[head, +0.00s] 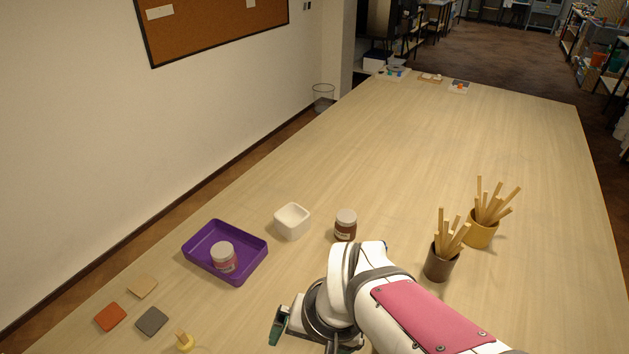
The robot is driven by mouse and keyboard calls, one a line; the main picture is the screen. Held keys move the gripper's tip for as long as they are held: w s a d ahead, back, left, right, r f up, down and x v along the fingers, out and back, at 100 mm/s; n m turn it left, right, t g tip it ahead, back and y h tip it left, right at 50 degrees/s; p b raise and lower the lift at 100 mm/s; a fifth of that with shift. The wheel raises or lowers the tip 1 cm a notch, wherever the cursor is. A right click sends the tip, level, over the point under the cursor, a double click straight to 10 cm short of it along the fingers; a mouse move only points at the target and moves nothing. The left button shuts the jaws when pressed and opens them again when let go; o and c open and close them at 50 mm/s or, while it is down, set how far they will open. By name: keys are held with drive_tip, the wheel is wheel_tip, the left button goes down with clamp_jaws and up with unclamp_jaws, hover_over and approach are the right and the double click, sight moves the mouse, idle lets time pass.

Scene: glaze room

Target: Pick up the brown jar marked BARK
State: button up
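A small brown jar (345,229) with a pale lid stands upright on the table, near the middle of the head view. Its label is too small to read, so I cannot confirm the word BARK. My gripper (279,327) is at the bottom of the view, nearer the camera than the brown jar and to its left, apart from it. One dark green finger shows; the rest is hidden by my white arm, so its opening cannot be seen. A second jar (223,259), pinkish with a pale lid, stands in the purple tray (202,240).
A white square bowl (292,222) stands left of the brown jar. A dark cup (440,266) and a yellow cup (482,232), both holding sticks, stand to the right. Several flat tiles (110,317) and a yellow knobbed object (184,342) lie front left. The table's far middle is clear.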

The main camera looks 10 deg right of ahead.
drive_tip(key=w+d+f+t+h, duration=0.1)
drive_tip(key=w+f+t, duration=0.1)
drive_tip(key=w, duration=0.7)
drive_tip(key=w+d+f+t, duration=0.1)
drive_tip(key=w+f+t, duration=0.15)
drive_tip(key=w, duration=0.65)
drive_tip(key=m+t+h, duration=0.2)
drive_tip(key=t+h, duration=0.3)
drive_tip(key=h, duration=0.4)
approach(349, 212)
drive_tip(key=x, duration=0.5)
drive_tip(key=shift+w+d+f, duration=0.1)
drive_tip(key=shift+w+f, duration=0.1)
drive_tip(key=shift+w, duration=0.15)
drive_tip(key=x, duration=0.6)
drive_tip(key=shift+s+f, duration=0.15)
drive_tip(key=shift+f, duration=0.2)
clamp_jaws()
